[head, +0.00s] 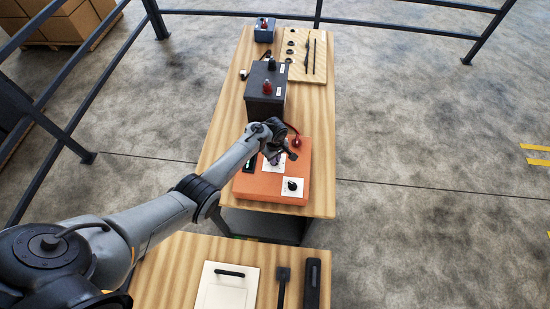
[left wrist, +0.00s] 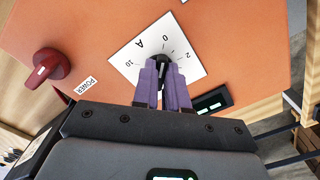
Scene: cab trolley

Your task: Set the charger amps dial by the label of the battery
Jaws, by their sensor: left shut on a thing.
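The orange charger (head: 258,189) lies on the long wooden table, beside the near end of the dark battery (head: 264,108). A pale label shows on the battery, too small to read. In the left wrist view, the white amps plate (left wrist: 128,62) carries an A and the marks 0, 2 and 10. My left gripper (left wrist: 163,82) is shut on the black amps knob (left wrist: 163,60); the fingers hide part of it, and I cannot tell its exact setting. It also shows over the charger in the head view (head: 277,158). My right gripper is out of view.
A red POWER knob (left wrist: 50,65) and a small display (left wrist: 210,104) flank the amps plate. A second dial (head: 292,185) sits nearer on the charger. A smaller blue battery (head: 264,30) and a board with tools (head: 297,72) stand farther back. A white panel (head: 227,290) lies on the near table.

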